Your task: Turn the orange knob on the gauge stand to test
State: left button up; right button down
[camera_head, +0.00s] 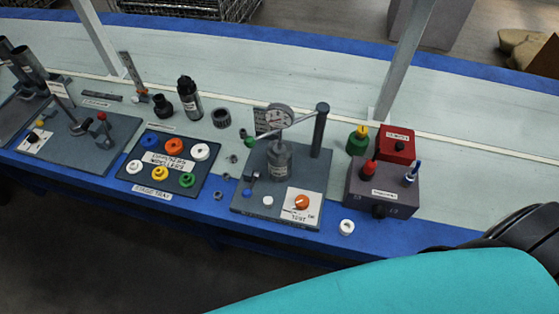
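The gauge stand (243,203) is a grey plate near the middle of the bench, with a round dial gauge (278,117) on a grey body and a dark post (320,130) behind it. The orange knob (302,202) sits on a white panel (291,212) at the stand's front right corner. A "TEST" label shows below the knob; the knob's exact pointing is too small to tell. Nothing touches the knob.
A dark tray (135,171) with several coloured round parts lies left of the stand. A grey box (372,195) and a red box (396,143) stand to its right. A white ring (347,227) lies near the front edge. Frame posts (402,60) rise behind.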

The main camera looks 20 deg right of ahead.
aim_at(302, 201)
jog(key=z, duration=0.85)
